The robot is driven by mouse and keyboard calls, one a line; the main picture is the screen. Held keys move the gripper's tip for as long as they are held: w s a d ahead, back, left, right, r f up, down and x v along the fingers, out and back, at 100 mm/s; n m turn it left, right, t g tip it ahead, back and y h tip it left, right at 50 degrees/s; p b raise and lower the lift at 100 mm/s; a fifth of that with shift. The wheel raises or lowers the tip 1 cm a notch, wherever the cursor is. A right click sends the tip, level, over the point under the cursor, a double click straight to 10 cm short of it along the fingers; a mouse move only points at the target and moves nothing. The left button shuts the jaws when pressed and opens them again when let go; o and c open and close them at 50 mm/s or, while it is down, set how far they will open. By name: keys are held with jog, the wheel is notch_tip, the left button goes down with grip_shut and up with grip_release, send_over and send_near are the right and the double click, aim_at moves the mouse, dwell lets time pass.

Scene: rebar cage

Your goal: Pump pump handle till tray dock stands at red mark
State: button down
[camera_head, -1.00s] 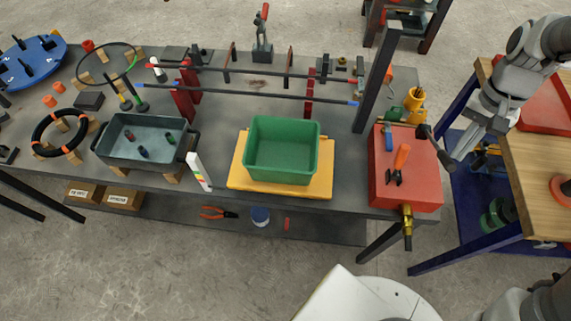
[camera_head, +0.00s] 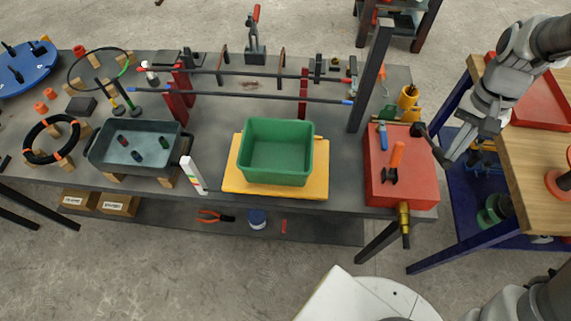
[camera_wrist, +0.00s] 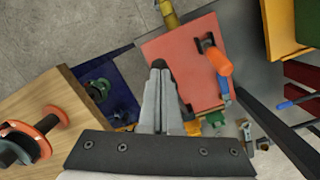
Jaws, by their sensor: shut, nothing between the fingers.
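A red pump box (camera_head: 400,188) stands at the right end of the grey bench. A dark pump handle with a black knob (camera_head: 418,130) slants at its right side. My gripper (camera_head: 447,158) is shut and empty beside the handle, to the right of the box. In the wrist view the fingertips (camera_wrist: 160,72) point at the dark knob (camera_wrist: 161,64); I cannot tell whether they touch. The yellow tray dock (camera_head: 234,180) carries a green tray (camera_head: 276,152). A white gauge post with coloured bands (camera_head: 194,175) stands left of it; the dock's level against the red band is too small to read.
An orange-handled lever (camera_head: 395,160) and a blue-handled one (camera_head: 382,134) are on the box. A dark upright post (camera_head: 371,75) stands behind it. A wooden-topped table (camera_head: 540,165) stands close on the right. Bare floor lies in front of the bench.

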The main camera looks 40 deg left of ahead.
aim_at(448, 166)
jog(key=shift+s+d+f, duration=0.1)
jog(key=shift+s+f, duration=0.05)
jog(key=shift+f, duration=0.1)
jog(key=shift+s+d+f+b, duration=0.15)
jog(key=shift+s+f+b, duration=0.1)
jog(key=shift+f+b, duration=0.25)
jog(key=shift+f, duration=0.1)
jog(key=shift+s+d+f+b, duration=0.2)
jog(key=shift+f+b, duration=0.2)
jog(key=shift+f, duration=0.3)
jog(key=shift+s+d+f+b, duration=0.1)
jog(key=shift+s+f+b, duration=0.1)
jog(key=shift+f+b, duration=0.3)
jog(key=shift+f, duration=0.1)
jog(key=shift+s+d+f+b, duration=0.1)
jog(key=shift+s+f+b, duration=0.05)
jog(key=shift+f+b, duration=0.4)
jog(key=shift+f, duration=0.2)
